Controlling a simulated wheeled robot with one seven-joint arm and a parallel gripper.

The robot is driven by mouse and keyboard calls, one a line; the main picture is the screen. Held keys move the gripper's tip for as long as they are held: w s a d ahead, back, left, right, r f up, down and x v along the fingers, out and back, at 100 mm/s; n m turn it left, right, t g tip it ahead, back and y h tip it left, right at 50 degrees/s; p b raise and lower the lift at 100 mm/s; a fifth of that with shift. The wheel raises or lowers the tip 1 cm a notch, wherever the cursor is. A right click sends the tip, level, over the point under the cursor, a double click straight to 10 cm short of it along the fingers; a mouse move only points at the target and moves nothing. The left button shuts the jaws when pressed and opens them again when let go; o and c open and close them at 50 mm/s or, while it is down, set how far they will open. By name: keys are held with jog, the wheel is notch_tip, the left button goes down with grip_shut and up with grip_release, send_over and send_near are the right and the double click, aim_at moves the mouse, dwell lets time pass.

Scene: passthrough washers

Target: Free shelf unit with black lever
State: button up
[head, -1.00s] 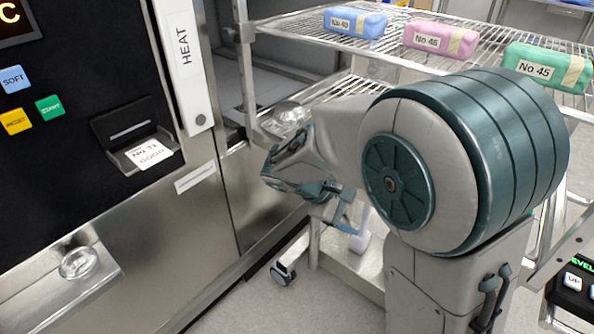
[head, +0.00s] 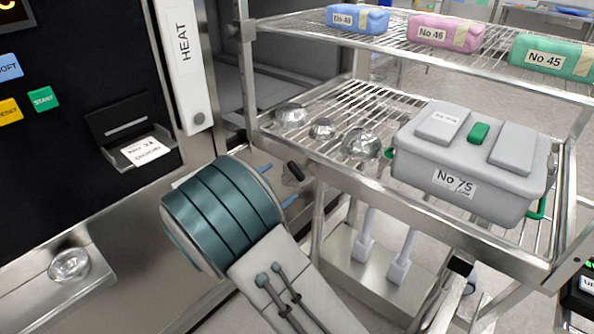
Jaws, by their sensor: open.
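The shelf unit (head: 375,183) is a metal wire rack with two shelves, standing close against the steel washer front. A small black lever (head: 294,172) sticks out at its lower shelf's front left corner. My gripper (head: 280,186) is mostly hidden behind my teal and grey arm. Two blue finger parts show to the right of the arm, one above the other, just left of and below the lever. They look spread apart, with nothing seen between them. I cannot tell whether either one touches the lever.
The lower shelf holds a grey box No 75 (head: 470,165) and several clear domed items (head: 360,144). The upper shelf carries blue, pink and green packs (head: 553,57). Two white pedals (head: 398,271) stand below. The washer's black panel (head: 60,110) fills the left.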

aim_at(294, 171)
jog(key=x, duration=0.8)
jog(key=shift+w+d, duration=0.1)
jog(key=shift+w, duration=0.05)
jog(key=c, duration=1.4)
jog(key=shift+r, duration=0.1)
